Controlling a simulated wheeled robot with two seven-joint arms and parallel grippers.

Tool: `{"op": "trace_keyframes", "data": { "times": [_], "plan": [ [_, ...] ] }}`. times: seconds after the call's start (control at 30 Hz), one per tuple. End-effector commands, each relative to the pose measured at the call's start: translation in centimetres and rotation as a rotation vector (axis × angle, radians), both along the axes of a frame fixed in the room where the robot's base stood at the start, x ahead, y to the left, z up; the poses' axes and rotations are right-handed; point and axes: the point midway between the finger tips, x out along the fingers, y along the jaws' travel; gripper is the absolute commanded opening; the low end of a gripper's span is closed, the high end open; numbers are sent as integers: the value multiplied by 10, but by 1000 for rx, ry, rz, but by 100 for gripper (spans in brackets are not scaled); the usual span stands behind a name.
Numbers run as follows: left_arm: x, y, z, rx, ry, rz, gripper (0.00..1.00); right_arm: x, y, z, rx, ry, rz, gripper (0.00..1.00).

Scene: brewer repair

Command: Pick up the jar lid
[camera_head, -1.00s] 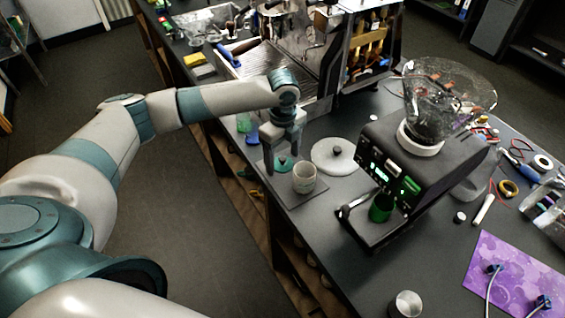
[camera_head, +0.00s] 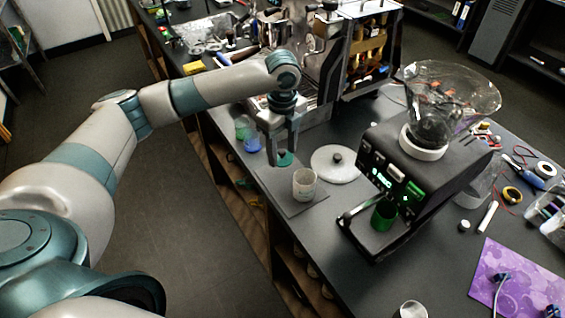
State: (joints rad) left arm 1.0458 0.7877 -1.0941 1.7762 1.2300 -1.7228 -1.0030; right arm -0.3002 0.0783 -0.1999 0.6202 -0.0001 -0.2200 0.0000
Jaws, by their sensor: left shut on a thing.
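The jar lid, a small teal disc (camera_head: 285,159), shows between the fingers of my left gripper (camera_head: 280,158). The gripper points downward over the left edge of the bench and is shut on the lid. The fingers hide part of the lid, and I cannot tell whether it touches the surface below. A pale open jar (camera_head: 304,186) stands upright on a dark square mat (camera_head: 302,206), just right of and nearer than the gripper. My right gripper is not in view.
A white round lid with a dark knob (camera_head: 335,166) lies just right of the gripper. A black grinder (camera_head: 425,170) stands further right, with a green cup (camera_head: 383,216) at its front. The espresso machine (camera_head: 345,55) stands behind. Blue (camera_head: 252,143) and green containers are at the left.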

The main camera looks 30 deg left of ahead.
Motion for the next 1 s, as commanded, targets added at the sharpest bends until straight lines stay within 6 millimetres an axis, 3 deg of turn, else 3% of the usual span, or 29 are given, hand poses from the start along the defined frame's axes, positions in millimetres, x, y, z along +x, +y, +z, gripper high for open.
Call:
{"op": "trace_keyframes", "data": {
  "times": [0.3,1.0],
  "plan": [
    [0,0,38,0,-1,-1,27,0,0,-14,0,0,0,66],
    [-2,-2,44,0,-1,-16,27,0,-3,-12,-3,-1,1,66]
  ]
}}
